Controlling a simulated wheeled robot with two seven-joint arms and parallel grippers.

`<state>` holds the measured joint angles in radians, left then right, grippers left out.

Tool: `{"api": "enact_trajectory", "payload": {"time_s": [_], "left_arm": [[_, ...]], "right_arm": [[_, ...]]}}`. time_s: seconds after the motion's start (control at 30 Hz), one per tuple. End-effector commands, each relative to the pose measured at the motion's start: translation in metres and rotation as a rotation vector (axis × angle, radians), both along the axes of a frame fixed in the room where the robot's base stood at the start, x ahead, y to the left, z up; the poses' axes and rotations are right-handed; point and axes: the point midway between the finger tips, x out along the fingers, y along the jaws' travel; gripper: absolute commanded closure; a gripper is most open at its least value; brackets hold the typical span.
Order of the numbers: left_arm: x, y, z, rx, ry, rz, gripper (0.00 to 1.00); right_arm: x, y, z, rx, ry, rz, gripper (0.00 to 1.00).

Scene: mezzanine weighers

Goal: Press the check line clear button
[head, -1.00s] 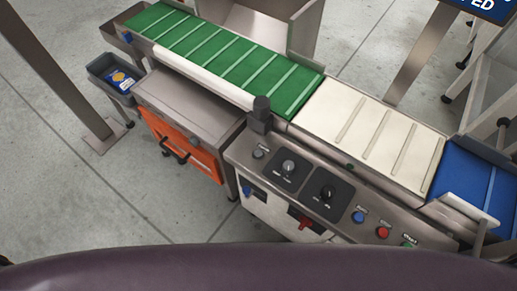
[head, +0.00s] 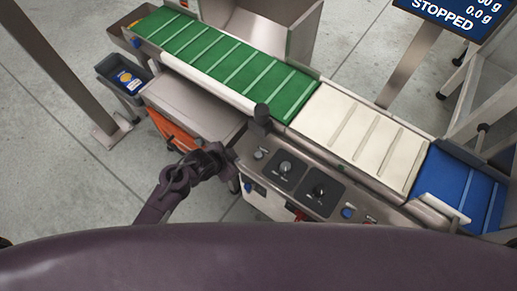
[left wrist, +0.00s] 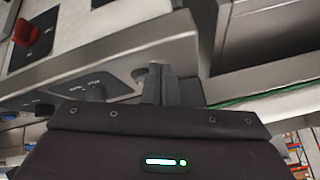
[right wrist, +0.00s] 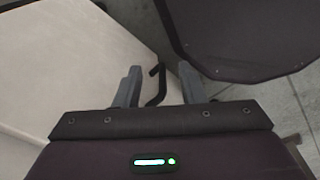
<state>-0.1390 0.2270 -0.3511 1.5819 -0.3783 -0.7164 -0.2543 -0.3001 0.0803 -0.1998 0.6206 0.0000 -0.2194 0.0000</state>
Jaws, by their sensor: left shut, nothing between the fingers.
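The control panel (head: 290,180) of the weigher carries a small grey button (head: 259,154) at its left end, two black knobs on dark plates, and a blue button (head: 347,212). The labels are too small to read. My left gripper (head: 227,168) is at the panel's left end, close to the grey button; contact cannot be told. In the left wrist view its shut fingers (left wrist: 165,85) point at the panel edge, beside a round grey shape that may be that button. My right gripper (right wrist: 160,88) is open and empty, outside the head view.
A dark post (head: 262,113) stands behind the grey button. Green (head: 220,62), white (head: 360,135) and blue (head: 465,190) belts run behind the panel. A display (head: 455,18) reads STOPPED. A grey bin (head: 122,75) holds a blue packet.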

Motion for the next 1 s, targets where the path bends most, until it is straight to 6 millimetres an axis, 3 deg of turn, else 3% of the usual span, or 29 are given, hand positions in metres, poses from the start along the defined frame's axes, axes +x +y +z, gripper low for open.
{"api": "enact_trajectory", "payload": {"time_s": [0.03,0.1,0.3,0.77,1.0], "left_arm": [[0.014,-0.013,0.024,0.008,-0.062,-0.107,1.00],[0.026,-0.032,0.044,0.016,-0.143,-0.277,1.00],[0.034,-0.063,0.081,0.034,-0.294,-0.636,1.00],[0.033,-0.069,0.084,0.033,-0.320,-0.708,1.00],[0.032,-0.069,0.070,0.033,-0.319,-0.707,1.00]], "right_arm": [[0.000,0.000,0.009,0.000,-0.001,-0.001,0.64],[0.000,0.000,0.015,0.000,0.000,-0.001,0.64],[0.000,0.000,0.026,0.000,0.000,-0.001,0.64],[0.000,0.001,0.025,0.001,0.000,-0.001,0.64],[0.000,0.001,0.012,0.001,0.000,-0.001,0.64]]}}
